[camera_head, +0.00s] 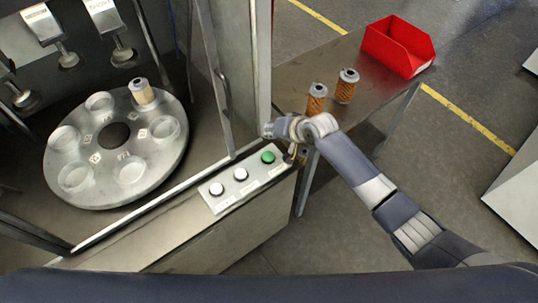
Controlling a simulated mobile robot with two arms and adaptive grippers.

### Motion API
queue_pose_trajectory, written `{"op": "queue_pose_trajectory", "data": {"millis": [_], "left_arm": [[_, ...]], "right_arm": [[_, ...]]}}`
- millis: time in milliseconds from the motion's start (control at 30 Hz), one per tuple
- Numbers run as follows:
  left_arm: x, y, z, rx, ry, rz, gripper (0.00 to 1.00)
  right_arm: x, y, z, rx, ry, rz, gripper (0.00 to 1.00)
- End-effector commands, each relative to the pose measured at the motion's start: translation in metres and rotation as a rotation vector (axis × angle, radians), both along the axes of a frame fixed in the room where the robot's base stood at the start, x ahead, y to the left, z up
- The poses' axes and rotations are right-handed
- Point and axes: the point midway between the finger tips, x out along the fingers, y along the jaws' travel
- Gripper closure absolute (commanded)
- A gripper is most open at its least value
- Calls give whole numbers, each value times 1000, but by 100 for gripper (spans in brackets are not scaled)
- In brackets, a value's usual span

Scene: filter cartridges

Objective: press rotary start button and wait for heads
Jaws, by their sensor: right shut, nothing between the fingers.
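The control panel (253,185) on the machine's front ledge has two white buttons, one at the left (216,189) and one in the middle (240,174), and a green button (268,157) at its right end. Their labels are too small to read. My right gripper (290,156) is shut and empty, just right of the green button; I cannot tell whether it touches anything. The round rotary table (116,137) stands inside the machine. One filter cartridge (143,93) sits upright at its upper right; several other cups are empty. Heads (122,52) hang above its far side. My left gripper is out of view.
Two orange-brown cartridges, one nearer (316,100) and one farther (347,86), stand on the metal side table (290,78) beyond my right wrist. A red bin (398,46) sits at its far right end. The machine's frame post (262,60) rises close to my right gripper.

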Motion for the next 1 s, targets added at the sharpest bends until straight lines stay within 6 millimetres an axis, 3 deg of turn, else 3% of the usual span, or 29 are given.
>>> {"op": "queue_pose_trajectory", "data": {"millis": [267, 700, 1000], "left_arm": [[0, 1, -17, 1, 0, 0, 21], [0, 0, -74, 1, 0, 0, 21], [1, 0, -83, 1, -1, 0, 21]], "right_arm": [[0, 0, -17, 0, 0, 0, 100], [0, 0, -71, 0, 0, 0, 100], [0, 0, -88, 1, -1, 0, 100]]}}
